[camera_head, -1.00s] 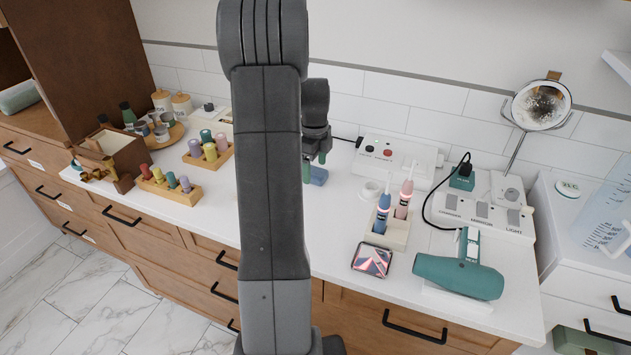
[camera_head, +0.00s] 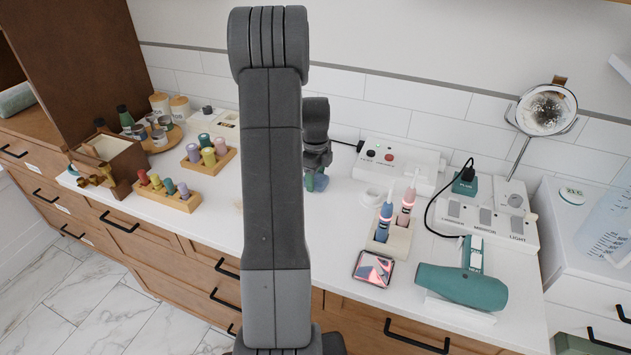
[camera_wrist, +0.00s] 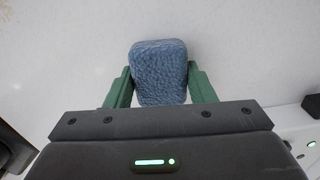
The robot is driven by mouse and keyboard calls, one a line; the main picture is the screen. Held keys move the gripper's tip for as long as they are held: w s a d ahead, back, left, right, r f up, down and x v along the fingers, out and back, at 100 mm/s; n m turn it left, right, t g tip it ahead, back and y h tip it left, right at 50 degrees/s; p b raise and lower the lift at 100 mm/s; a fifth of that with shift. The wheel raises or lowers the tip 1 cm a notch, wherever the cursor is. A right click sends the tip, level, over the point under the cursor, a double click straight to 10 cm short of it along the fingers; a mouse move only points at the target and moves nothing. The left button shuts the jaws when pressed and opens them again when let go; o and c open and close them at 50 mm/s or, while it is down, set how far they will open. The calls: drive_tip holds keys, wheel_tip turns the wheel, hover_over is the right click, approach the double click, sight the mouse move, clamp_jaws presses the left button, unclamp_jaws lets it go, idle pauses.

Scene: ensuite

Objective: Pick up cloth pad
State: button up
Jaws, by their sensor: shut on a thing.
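The cloth pad (camera_wrist: 159,72) is a blue, rounded, textured block in the wrist view. It sits between the two green fingers of my gripper (camera_wrist: 160,85), which are shut on its sides. In the head view my gripper (camera_head: 314,182) is over the white counter, just right of my arm. A small part of the blue cloth pad (camera_head: 320,184) shows there, and my arm and wrist hide the rest. I cannot tell clearly whether the pad is touching the counter.
To the right are a phone (camera_head: 373,269), a toothbrush holder (camera_head: 389,238), a teal hair dryer (camera_head: 462,285) and a white control box (camera_head: 400,164). To the left are wooden racks of coloured pegs (camera_head: 168,193) and a brown box (camera_head: 112,160). A mirror (camera_head: 543,110) stands at right.

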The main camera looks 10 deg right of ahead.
sight(316, 177)
wheel_tip(316, 177, up, 10)
drive_tip(key=shift+r+b, duration=0.1)
drive_tip(key=shift+b, duration=0.2)
drive_tip(key=shift+o, duration=1.4)
drive_tip(key=shift+c, duration=1.1)
